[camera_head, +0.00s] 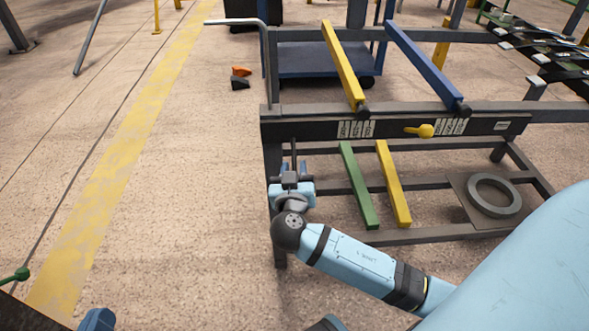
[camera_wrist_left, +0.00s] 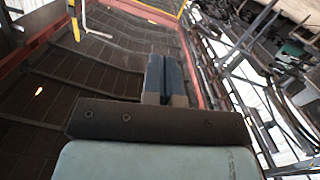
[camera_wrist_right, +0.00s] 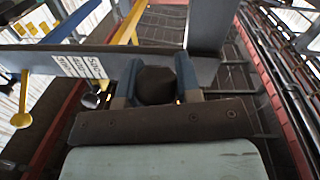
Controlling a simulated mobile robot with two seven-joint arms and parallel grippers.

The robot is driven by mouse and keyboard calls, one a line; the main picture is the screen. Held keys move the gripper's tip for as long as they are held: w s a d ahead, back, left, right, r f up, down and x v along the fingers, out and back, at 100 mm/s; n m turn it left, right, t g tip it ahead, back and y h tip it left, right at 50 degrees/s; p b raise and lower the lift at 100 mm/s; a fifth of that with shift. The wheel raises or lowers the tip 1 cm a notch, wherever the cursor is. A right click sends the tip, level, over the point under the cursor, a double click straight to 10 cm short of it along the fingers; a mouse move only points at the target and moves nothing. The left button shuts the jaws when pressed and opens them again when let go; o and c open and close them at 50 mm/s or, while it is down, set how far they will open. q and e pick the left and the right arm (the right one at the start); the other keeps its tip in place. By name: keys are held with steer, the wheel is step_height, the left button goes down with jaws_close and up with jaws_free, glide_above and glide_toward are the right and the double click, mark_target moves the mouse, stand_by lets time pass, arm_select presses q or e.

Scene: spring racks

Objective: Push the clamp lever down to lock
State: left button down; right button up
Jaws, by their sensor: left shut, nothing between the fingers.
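A yellow lever-like handle with a round knob (camera_head: 425,131) lies nearly level on the front rail of the rack. My right gripper (camera_head: 292,165) is at the rack's left end, below the front rail and well left of that handle. In the right wrist view, its two blue fingers (camera_wrist_right: 156,85) stand apart on either side of a dark blocky piece (camera_wrist_right: 155,86); whether they grip it is unclear. My left gripper (camera_wrist_left: 165,80) is shut and empty in its wrist view and is outside the head view.
The dark rack front rail (camera_head: 390,127) carries white labels. A yellow bar (camera_head: 343,65) and a blue bar (camera_head: 425,65) slope behind it. Green (camera_head: 360,188) and yellow (camera_head: 393,183) bars and a grey ring (camera_head: 494,194) lie lower. Floor left of the rack is mostly clear.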

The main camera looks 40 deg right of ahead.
jaws_close()
steer(key=shift+f+b, duration=0.2)
steer(key=shift+b, duration=0.2)
steer(key=shift+w+d, duration=0.1)
steer(key=o, duration=0.7)
jaws_free()
steer(key=shift+w, duration=0.1)
arm_select(q)
steer(key=shift+w+a+r+m+t, duration=0.1)
steer(key=shift+w+a+m+t, duration=0.05)
steer(key=shift+w+m+t, duration=0.2)
steer(key=shift+s, duration=0.1)
